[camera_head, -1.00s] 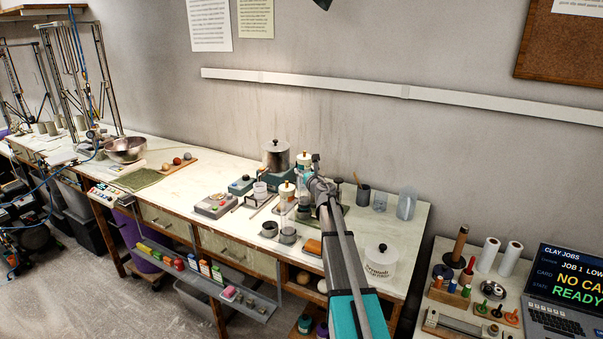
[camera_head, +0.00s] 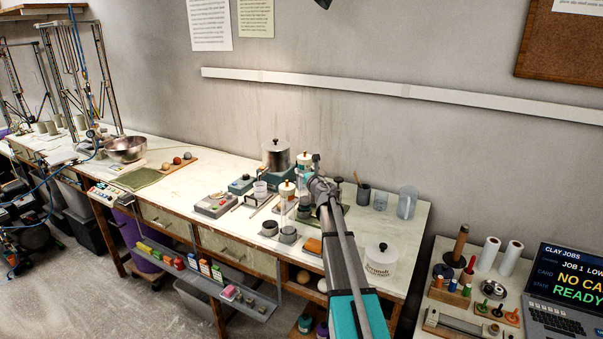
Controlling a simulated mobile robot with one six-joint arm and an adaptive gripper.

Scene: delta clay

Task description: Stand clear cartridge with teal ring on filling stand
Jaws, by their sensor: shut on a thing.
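My arm reaches from the bottom right over the workbench, and my gripper (camera_head: 306,192) is at its far end, above the middle of the bench. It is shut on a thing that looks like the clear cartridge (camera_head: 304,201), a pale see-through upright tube. My wrist hides part of it, and its teal ring is too small to make out. I cannot tell for certain which piece is the filling stand.
A steel pot (camera_head: 277,156) is behind.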

